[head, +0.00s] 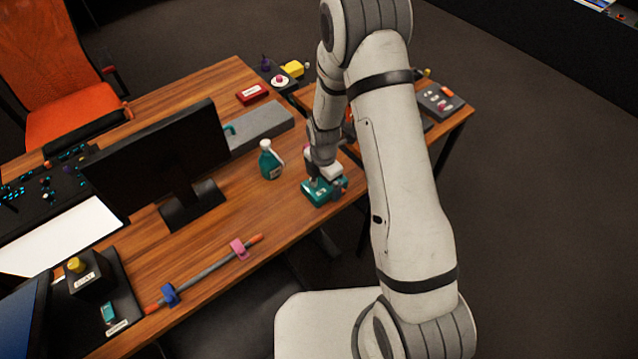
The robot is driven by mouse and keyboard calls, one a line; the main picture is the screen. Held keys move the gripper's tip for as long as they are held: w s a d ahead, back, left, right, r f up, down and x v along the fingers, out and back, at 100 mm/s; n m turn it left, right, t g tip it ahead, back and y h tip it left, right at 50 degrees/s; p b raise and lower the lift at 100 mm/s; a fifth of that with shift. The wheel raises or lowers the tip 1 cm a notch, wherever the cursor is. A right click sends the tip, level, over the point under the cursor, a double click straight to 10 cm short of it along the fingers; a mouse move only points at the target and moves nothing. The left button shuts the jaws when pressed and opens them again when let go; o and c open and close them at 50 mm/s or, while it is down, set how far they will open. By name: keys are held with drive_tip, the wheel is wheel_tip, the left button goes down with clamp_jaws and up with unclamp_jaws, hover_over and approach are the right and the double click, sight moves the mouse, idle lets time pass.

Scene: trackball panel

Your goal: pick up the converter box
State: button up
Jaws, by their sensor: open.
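A teal box (318,199), which looks like the converter box, sits on the wooden desk near its right front edge. It has small pale markings on its side. My gripper (326,183) points down at the box from above and is open. Its fingers overlap the top of the box in the picture. I cannot tell whether they touch it or straddle a part of it. The gripper and wrist hide part of the top of the box.
A teal bottle (269,161) stands left of the box. Behind are a grey block (262,127) and a red box (252,94). A monitor (165,155) stands left. A grey rod with pink and blue clamps (205,272) lies in front. Desk between bottle and rod is clear.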

drive_tip(key=shift+f, duration=0.85)
drive_tip(key=c, duration=1.1)
drive_tip(key=shift+c, duration=0.2)
